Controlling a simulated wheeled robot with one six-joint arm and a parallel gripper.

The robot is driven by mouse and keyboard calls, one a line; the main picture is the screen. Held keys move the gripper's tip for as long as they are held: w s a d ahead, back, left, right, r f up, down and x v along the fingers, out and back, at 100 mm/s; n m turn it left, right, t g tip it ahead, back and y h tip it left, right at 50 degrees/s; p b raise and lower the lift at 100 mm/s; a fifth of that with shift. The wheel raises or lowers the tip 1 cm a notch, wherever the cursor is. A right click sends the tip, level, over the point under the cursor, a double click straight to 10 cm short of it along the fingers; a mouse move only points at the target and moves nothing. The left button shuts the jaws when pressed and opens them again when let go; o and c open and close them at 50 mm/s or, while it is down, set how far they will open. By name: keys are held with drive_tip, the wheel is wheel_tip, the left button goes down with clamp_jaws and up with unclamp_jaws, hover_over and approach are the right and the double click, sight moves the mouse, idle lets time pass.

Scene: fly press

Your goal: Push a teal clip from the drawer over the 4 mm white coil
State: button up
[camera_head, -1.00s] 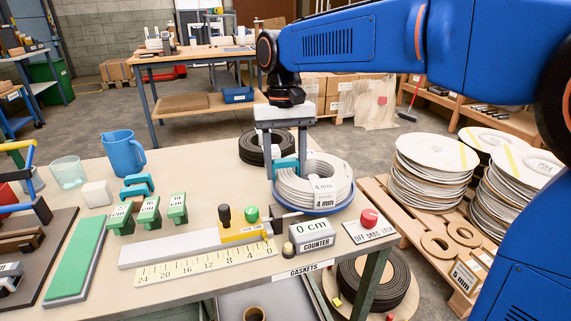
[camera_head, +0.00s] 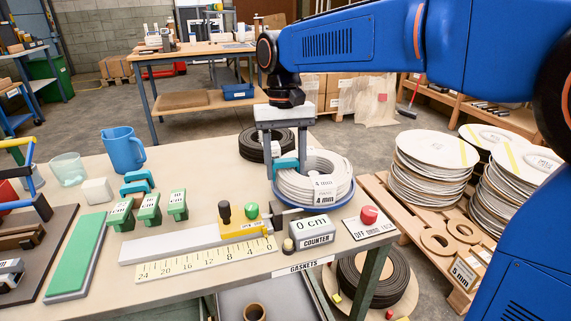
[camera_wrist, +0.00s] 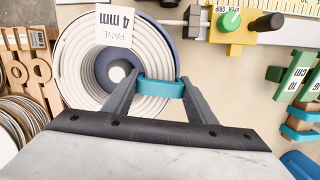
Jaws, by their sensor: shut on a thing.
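The white coil (camera_head: 296,185), tagged 4 mm, lies on a blue round holder (camera_head: 343,202) at the table's right side. It also shows in the wrist view (camera_wrist: 72,68). My gripper (camera_head: 285,172) points down at the coil's left rear part. It is shut on a teal clip (camera_head: 286,163). In the wrist view the teal clip (camera_wrist: 160,87) lies across the coil's ring between my fingertips. I cannot tell how far it is seated over the strands. Other teal clips (camera_head: 137,183) lie left on the table, behind the green-topped blocks.
A dark coil (camera_head: 252,147) stands just behind. A yellow-headed measuring rail (camera_head: 190,242), a counter box (camera_head: 312,231) and a red button (camera_head: 369,215) are in front. A blue jug (camera_head: 122,150) stands at the back left. An open compartment under the table front holds a brown ring (camera_head: 254,312).

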drive_tip(key=shift+f, duration=0.3)
idle(0.4)
drive_tip(key=o, duration=1.3)
drive_tip(key=shift+r, duration=0.1)
drive_tip(key=shift+o, duration=1.1)
drive_tip(key=shift+r, duration=3.45)
